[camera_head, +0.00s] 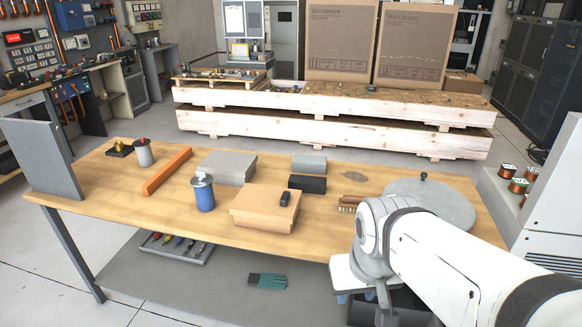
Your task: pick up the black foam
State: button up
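A black rectangular block (307,184), which looks like the black foam, lies on the wooden table (110,190), in front of a small grey block (309,163) and behind a tan box (262,211). A smaller black item (285,199) sits on top of the tan box. My white arm comes in from the lower right. Its end, with my gripper (372,292), hangs low at the table's front edge, to the right of and nearer than the black block. The fingers are hard to make out, and I cannot see whether they hold anything.
A blue canister (203,193), orange bar (167,171), larger grey block (228,167) and brown brush (351,203) are on the table. A round grey disc (440,203) lies at the right, partly behind my arm. A grey upright panel (42,158) stands at the left end.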

aim_at(308, 184)
jog(key=z, duration=0.1)
jog(key=i, duration=0.9)
jog(key=u, duration=0.1)
